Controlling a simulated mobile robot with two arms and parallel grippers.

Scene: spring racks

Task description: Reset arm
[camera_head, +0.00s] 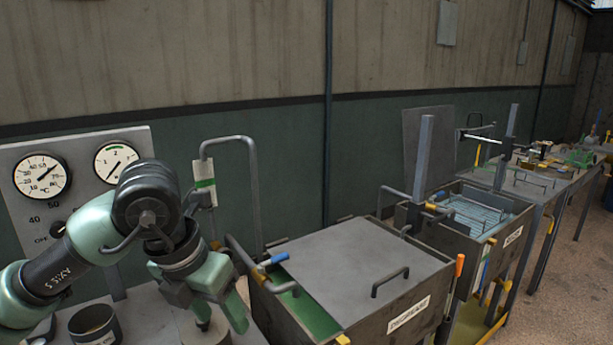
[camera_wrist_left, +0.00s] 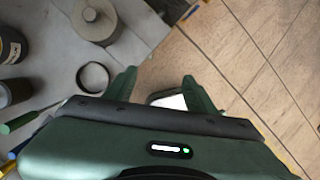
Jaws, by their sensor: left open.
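My left gripper (camera_head: 215,300) shows at the lower left of the head view, on the green and black arm that comes in from the left. It hangs beside a grey, knobbed weight-like piece (camera_head: 205,332) on the bench. In the left wrist view its two green fingers (camera_wrist_left: 160,88) are apart, with nothing between the tips. They point over the bench edge towards the tiled floor. A white-topped object shows partly behind the right finger, and I cannot tell what it is. My right gripper is in neither view.
The grey bench (camera_wrist_left: 45,58) holds a dark ring (camera_wrist_left: 93,78), a knobbed round piece (camera_wrist_left: 98,18) and dark jars. A gauge panel (camera_head: 80,180) stands behind the arm. To the right are a lidded tank (camera_head: 365,275) and an open tank (camera_head: 480,215). Tiled floor (camera_wrist_left: 240,50) lies beyond the bench edge.

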